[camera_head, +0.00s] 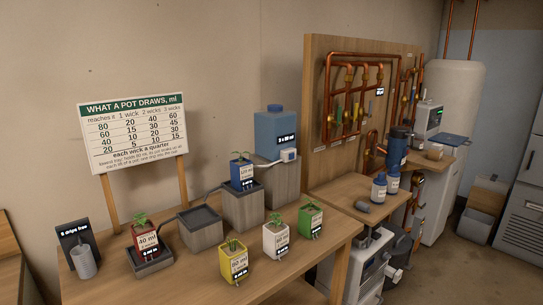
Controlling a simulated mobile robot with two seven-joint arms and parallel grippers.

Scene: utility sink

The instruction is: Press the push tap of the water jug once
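The blue water jug (276,130) stands upright on a tall grey block (274,182) at the back of the wooden bench. A label on its front seems to read "3 x 80 ml". A white push tap (288,155) sits low at the jug's front right, and a pale spout or tube runs left from it towards a blue pot (242,170) with a plant. The blue pot stands on a lower grey block (243,205). Neither of my grippers shows in this view.
Red (147,242), yellow (232,262), white (276,239) and green (310,220) potted plants stand on the bench. An empty grey tray (199,216) sits on a block. A sign (133,131) stands behind. A copper pipe board (345,110) rises right of the jug.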

